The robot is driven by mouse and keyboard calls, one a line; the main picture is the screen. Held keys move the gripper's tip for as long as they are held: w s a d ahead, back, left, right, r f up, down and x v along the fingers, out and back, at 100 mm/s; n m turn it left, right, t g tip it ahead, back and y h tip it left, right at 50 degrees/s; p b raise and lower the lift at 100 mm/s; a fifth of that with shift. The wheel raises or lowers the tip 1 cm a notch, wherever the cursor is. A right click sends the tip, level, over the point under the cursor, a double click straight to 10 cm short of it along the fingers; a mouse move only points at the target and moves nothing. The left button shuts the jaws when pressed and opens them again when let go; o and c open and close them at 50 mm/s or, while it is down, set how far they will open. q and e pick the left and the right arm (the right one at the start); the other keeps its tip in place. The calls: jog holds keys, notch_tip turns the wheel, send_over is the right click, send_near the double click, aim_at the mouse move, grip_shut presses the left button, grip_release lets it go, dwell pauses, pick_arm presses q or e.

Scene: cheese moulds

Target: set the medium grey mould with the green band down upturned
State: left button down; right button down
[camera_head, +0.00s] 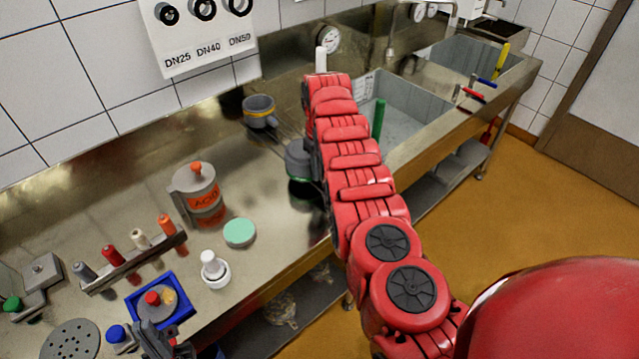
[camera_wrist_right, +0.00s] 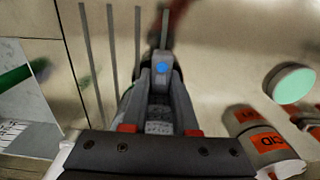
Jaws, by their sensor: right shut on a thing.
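The grey mould with the green band (camera_head: 299,157) is just left of my red right arm in the head view, over the steel counter. Its grey, closed-looking end faces up and the green band is low. The arm covers its right side; I cannot tell whether it touches the counter. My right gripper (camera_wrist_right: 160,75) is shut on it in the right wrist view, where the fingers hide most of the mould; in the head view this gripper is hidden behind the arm. My left gripper (camera_head: 168,343) is at the lower left edge, its jaw opening unclear.
Another grey mould (camera_head: 259,112) stands behind, near the wall. The sink (camera_head: 405,100) is to the right. An acid can (camera_head: 197,192), a teal disc (camera_head: 239,233), a white bottle (camera_head: 212,267) and a rack of coloured handles (camera_head: 135,262) stand left. Drainer grooves (camera_wrist_right: 112,50) run beneath.

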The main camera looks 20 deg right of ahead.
notch_tip(320, 180, down, 4)
jog(key=shift+r+b, duration=0.2)
jog(key=shift+b, duration=0.4)
jog(key=shift+a+r, duration=0.1)
jog(key=c, duration=0.7)
grip_release()
jog(key=shift+f, duration=0.2)
jog(key=shift+r, duration=0.1)
